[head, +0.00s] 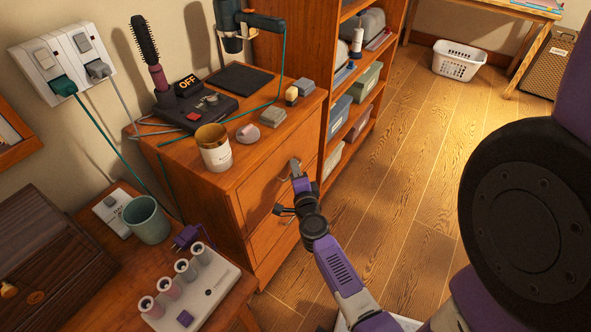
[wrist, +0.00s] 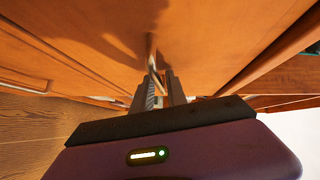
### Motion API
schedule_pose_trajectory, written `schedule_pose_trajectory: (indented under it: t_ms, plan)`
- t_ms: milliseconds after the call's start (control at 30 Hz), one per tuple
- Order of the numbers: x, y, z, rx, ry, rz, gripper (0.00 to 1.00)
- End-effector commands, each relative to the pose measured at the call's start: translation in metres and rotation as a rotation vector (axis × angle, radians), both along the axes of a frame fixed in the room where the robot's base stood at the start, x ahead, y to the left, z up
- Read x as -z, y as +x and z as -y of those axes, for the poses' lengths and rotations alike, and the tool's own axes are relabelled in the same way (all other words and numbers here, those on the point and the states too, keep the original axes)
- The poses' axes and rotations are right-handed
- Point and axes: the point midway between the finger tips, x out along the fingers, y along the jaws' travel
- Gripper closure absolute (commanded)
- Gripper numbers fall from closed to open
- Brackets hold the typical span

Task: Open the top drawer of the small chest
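The small chest (head: 228,178) is orange-brown wood and stands against the left wall. Its top drawer (head: 262,195) looks flush with the front. The light metal handle (head: 292,170) of this drawer meets my gripper (head: 297,182), partly hidden by it. In the wrist view, the drawer front (wrist: 95,35) fills the upper middle. The two dark fingers of my gripper (wrist: 161,85) are close together there, with the handle (wrist: 151,50) between them. They appear shut on it, though the contact itself is hard to see.
A shelf unit (head: 340,100) with bins stands beyond the chest. A table (head: 105,285) is at front left. The floor (head: 420,170) to the right is clear.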

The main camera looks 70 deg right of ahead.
Motion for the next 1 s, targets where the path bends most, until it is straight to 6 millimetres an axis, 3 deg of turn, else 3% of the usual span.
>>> schedule_pose_trajectory:
  t_ms: [33, 100, 1000]
  plan:
    - [-0.0001, 0.0001, -0.0001, 0.000, 0.000, 0.000, 0.90]
    - [-0.0001, 0.0000, -0.0002, 0.000, 0.000, 0.000, 1.00]
    - [0.0002, 0.0000, -0.0007, -0.001, 0.000, -0.001, 1.00]
